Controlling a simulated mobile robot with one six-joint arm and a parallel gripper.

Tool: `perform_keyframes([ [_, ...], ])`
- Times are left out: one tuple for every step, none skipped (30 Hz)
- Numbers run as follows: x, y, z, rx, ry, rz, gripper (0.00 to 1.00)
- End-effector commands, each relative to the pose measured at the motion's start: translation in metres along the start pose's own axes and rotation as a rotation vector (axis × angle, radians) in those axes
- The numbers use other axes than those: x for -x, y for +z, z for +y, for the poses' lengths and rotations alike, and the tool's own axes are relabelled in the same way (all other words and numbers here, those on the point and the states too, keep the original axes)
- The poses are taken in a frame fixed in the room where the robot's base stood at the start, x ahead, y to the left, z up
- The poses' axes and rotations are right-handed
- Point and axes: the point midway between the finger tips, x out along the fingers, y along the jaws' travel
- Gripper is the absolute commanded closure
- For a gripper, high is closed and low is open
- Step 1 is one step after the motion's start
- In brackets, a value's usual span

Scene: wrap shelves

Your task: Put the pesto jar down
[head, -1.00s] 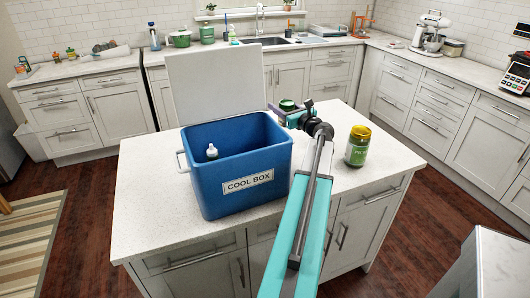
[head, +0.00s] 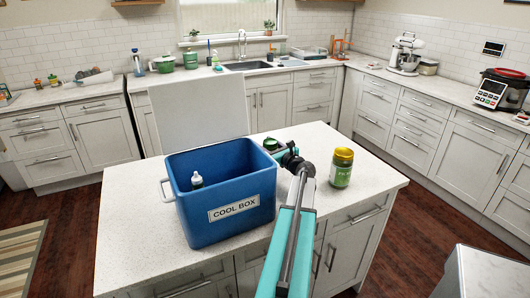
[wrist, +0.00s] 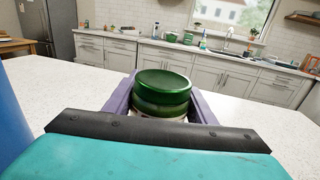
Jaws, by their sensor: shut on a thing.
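The pesto jar, with a dark green lid, is between the jaws of my gripper (wrist: 160,110). In the wrist view the jar (wrist: 163,88) sits upright between the purple fingers, its lower part hidden by the gripper. In the head view only its green lid (head: 270,143) shows clearly, just right of the cool box's back right corner. My gripper (head: 278,149) is shut on it over the island top, partly hidden by the wrist. I cannot tell whether the jar's base touches the worktop.
The open blue cool box (head: 226,213), holding a white-capped bottle (head: 197,180), stands left of my arm. A yellow-lidded jar with a green label (head: 341,170) stands to the right. The island worktop (head: 372,185) is clear beyond that jar and along the back.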

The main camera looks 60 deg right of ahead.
Motion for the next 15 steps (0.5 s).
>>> perform_keyframes([
  [0.0,0.001,0.0,0.0,0.0,-0.002,0.85],
  [0.0,0.001,0.0,0.0,0.0,-0.002,0.85],
  [0.0,0.001,0.0,0.0,0.0,-0.002,0.85],
  [0.0,0.001,0.0,0.0,0.0,-0.002,0.85],
  [0.0,0.001,0.0,0.0,0.0,-0.002,0.85],
  [0.0,0.001,0.0,-0.001,0.0,-0.001,0.85],
  [0.0,0.0,-0.001,-0.001,0.0,-0.001,0.85],
  [0.0,-0.002,-0.001,-0.001,-0.001,-0.001,0.85],
  [0.0,-0.004,-0.001,-0.002,-0.001,-0.001,0.85],
  [0.0,-0.006,-0.001,-0.003,-0.001,0.0,0.85],
  [0.0,-0.008,-0.001,-0.003,-0.001,-0.001,0.85],
  [0.0,-0.011,-0.001,-0.003,-0.001,-0.001,0.85],
  [0.0,-0.014,-0.001,-0.002,-0.001,-0.001,0.85],
  [0.0,-0.017,-0.001,-0.003,-0.001,-0.001,0.85],
  [0.0,-0.021,-0.001,-0.003,-0.001,0.0,0.85],
])
